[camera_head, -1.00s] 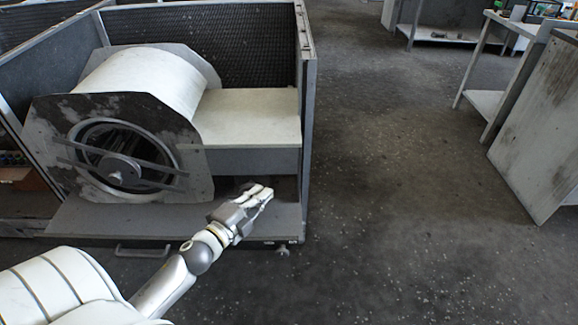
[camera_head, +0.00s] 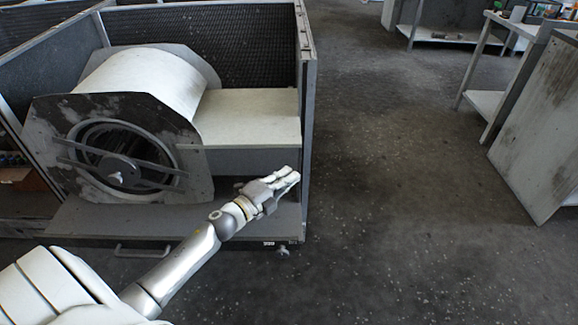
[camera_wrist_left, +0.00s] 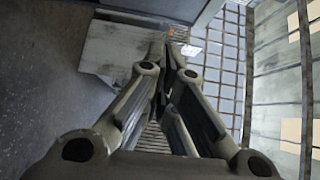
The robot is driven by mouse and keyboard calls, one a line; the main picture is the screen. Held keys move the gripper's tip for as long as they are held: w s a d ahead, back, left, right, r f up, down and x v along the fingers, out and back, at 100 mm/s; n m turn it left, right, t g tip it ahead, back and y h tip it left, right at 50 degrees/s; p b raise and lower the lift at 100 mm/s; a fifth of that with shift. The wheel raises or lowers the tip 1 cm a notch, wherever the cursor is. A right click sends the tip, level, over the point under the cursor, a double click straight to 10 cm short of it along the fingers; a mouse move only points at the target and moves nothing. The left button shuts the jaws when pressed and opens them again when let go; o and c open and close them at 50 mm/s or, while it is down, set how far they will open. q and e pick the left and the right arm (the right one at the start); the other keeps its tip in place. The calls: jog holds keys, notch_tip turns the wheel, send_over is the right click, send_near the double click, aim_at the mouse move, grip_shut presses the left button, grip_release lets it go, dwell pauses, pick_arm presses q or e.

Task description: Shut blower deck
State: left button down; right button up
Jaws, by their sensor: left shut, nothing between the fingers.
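The blower housing holds a white drum-shaped blower (camera_head: 150,80) with dark end plates and a round opening. It sits on a grey deck (camera_head: 110,215) that is pulled out at the front and has a bar handle (camera_head: 142,252) on its front edge. My left gripper (camera_head: 290,176) is shut and empty. It appears above the deck's right end, close to the housing's right front post, and I cannot tell whether it touches anything. The left wrist view shows its fingers (camera_wrist_left: 168,58) together, pointing toward a pale worn panel. My right gripper is not in view.
A white box-like outlet (camera_head: 250,112) extends right from the blower. The housing's right post (camera_head: 307,130) stands beside it. Open dark floor (camera_head: 400,200) lies to the right. A worn panel (camera_head: 540,130) and a white-shelved table (camera_head: 490,102) stand at the far right.

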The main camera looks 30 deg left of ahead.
pick_arm(q)
jog(key=w, duration=0.1)
jog(key=w+a, duration=0.2)
jog(key=w, duration=0.1)
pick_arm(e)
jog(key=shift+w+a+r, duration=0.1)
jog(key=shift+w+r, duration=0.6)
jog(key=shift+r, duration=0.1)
pick_arm(q)
jog(key=shift+w, duration=0.1)
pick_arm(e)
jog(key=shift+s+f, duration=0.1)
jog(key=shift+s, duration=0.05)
